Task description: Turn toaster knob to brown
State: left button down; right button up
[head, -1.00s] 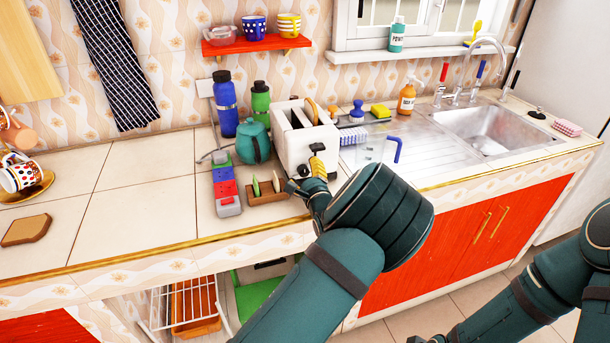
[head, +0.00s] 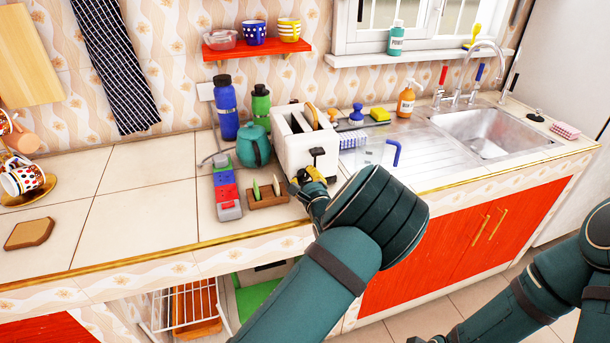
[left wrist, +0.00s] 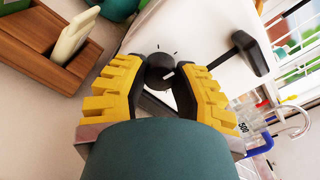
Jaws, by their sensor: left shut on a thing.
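The white toaster (head: 304,143) stands on the counter with toast in its slots. Its black lever (head: 317,153) shows above my left gripper (head: 309,177), which is at the toaster's front face. In the left wrist view the round dark knob (left wrist: 160,70) on the white toaster (left wrist: 205,30) sits between the yellow-padded fingertips of my left gripper (left wrist: 165,77). These are shut on the knob from both sides. Tick marks show around the knob; a light pointer mark is on it. The black lever (left wrist: 247,54) is right of the fingers. My right gripper is not clearly in view.
A wooden rack (head: 267,196) with small upright pieces stands just left of the gripper. A power strip (head: 227,187), teal teapot (head: 254,146) and bottles stand further left. A clear container with a blue handle (head: 394,153) is right of the toaster.

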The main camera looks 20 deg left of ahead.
pick_arm(q)
jog(key=m+p, duration=0.3)
jog(key=m, duration=0.1)
jog(key=shift+r+p, duration=0.2)
jog(key=shift+p, duration=0.15)
jog(key=shift+f+m+p, duration=0.1)
jog(key=shift+m+p, duration=1.25)
jog(key=shift+m, duration=0.65)
jog(key=c, duration=0.6)
grip_release()
jog(key=shift+f, duration=0.1)
jog(key=shift+c, duration=0.2)
jog(key=v, duration=1.2)
